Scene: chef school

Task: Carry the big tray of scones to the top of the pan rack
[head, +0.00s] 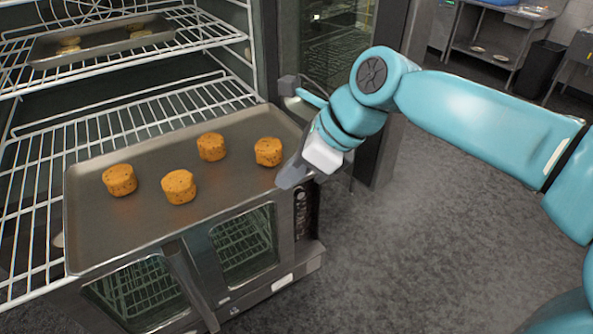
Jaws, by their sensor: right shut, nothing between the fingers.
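The big tray (150,228) is a flat metal sheet pan with a low rim. Several round golden-brown scones (179,187) stand spread on it. It lies roughly level in front of the wire shelves, above an oven's glass doors; what bears it is hidden. My right gripper (287,179) is shut and empty at the tray's right edge, close to the rightmost scone; I cannot tell whether it touches the rim. My left gripper is not in view. I cannot make out the top of a pan rack.
White wire shelves (120,125) fill the open cabinet at left; a smaller tray (95,48) with pale items lies on an upper one. The oven (245,250) with glass doors stands below the big tray. Grey floor (430,260) is clear at right. A steel table (490,40) stands far back.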

